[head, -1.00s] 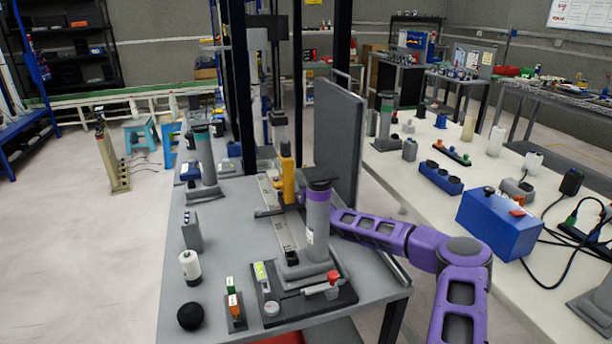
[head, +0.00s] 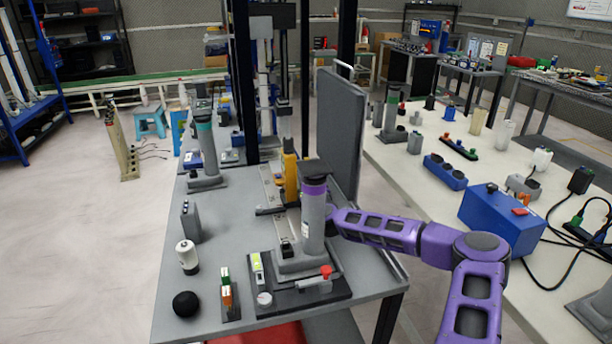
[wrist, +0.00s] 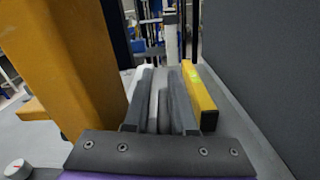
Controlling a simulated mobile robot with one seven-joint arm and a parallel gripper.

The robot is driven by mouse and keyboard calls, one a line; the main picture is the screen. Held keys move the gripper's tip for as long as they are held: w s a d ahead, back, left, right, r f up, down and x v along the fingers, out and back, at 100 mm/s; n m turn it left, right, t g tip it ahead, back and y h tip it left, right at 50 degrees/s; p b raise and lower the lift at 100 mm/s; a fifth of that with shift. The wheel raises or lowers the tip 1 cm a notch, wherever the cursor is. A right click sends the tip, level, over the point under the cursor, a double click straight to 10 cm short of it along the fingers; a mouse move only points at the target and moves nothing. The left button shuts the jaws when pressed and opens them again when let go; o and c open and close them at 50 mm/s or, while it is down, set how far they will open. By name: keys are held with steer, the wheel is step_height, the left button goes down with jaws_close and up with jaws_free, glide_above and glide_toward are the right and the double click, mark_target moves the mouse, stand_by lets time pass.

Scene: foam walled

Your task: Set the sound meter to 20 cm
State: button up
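The upright yellow device (head: 290,178), which seems to be the sound meter, stands by a ruler rail (head: 270,186) on the grey table. In the wrist view a big yellow body (wrist: 75,70) fills the left side, close to my gripper (wrist: 161,72). A grey post with a purple band (head: 313,225) hides my gripper in the head view; my purple arm reaches in behind it. My two dark fingers point along the table, with narrow strips between them. The scale marks are too small to read.
A tall grey panel (head: 342,130) stands close on the right; it also fills the right of the wrist view (wrist: 265,70). A yellow bar with a dark end (wrist: 201,92) lies right of the fingers.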

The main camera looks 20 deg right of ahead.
steer(key=shift+o, duration=1.1)
steer(key=shift+a, duration=0.1)
steer(key=shift+r, duration=0.1)
step_height(320, 180, up, 10)
steer(key=shift+f+p, duration=0.15)
steer(key=shift+p, duration=0.55)
